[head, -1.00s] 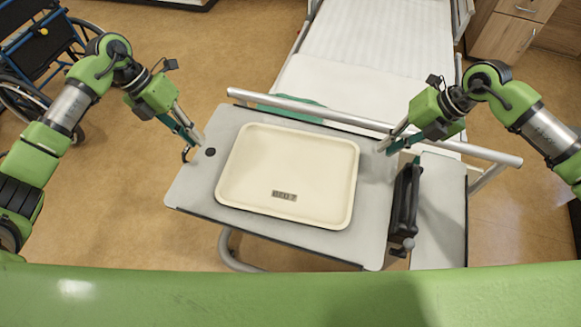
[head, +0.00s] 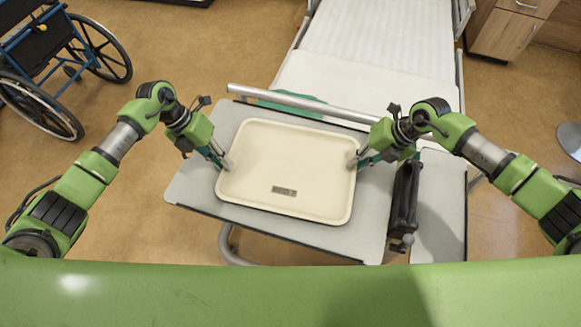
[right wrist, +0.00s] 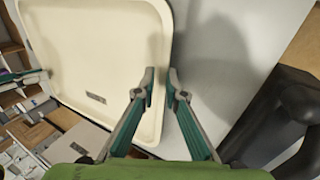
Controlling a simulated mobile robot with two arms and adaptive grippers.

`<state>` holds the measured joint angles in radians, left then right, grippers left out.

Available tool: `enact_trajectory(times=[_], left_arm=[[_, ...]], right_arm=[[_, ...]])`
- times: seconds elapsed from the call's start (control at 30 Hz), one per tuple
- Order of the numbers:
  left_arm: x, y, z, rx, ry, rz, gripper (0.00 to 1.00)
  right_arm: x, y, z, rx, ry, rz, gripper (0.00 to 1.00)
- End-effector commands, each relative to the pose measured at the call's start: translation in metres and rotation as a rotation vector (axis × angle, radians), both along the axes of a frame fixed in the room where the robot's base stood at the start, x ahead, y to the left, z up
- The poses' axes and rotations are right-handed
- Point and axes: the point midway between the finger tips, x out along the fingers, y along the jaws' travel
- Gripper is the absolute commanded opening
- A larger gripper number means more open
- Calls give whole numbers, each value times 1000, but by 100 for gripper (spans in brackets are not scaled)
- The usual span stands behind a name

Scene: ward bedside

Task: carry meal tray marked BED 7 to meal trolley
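The cream meal tray (head: 290,160) lies flat on a grey overbed table (head: 190,188). Its dark label (head: 284,190) is at the near side, too small to read clearly now. My left gripper (head: 223,164) is at the tray's left rim, its fingers apart. My right gripper (head: 354,160) is at the right rim. In the right wrist view the right gripper (right wrist: 161,80) is open, one finger inside the tray (right wrist: 90,50) and one outside, with the rim between them. The meal trolley cannot be made out.
A bed (head: 375,50) with a rail (head: 300,103) stands behind the table. A dark handled device (head: 404,195) is close to the tray's right. A wheelchair (head: 50,60) stands at the far left and a wooden cabinet (head: 510,35) at the back right.

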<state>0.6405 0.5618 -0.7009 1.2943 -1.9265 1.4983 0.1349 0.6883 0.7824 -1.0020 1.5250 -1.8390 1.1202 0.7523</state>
Motion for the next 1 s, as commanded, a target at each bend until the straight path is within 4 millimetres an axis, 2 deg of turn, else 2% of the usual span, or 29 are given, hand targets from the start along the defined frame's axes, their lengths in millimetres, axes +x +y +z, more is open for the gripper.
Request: enact_trajectory(times=[0.13,0.4,0.47,1.0], left_arm=[[-1,-3,-6,0,0,-1,11],[-1,-3,-7,0,0,-1,11],[-1,-3,-7,0,0,-1,0],[0,-3,-1,0,-1,0,0]], right_arm=[[0,3,-7,-1,0,0,11],[1,3,-7,-1,0,1,11],[1,3,-7,-1,0,0,0],[1,3,-1,0,-1,0,0]])
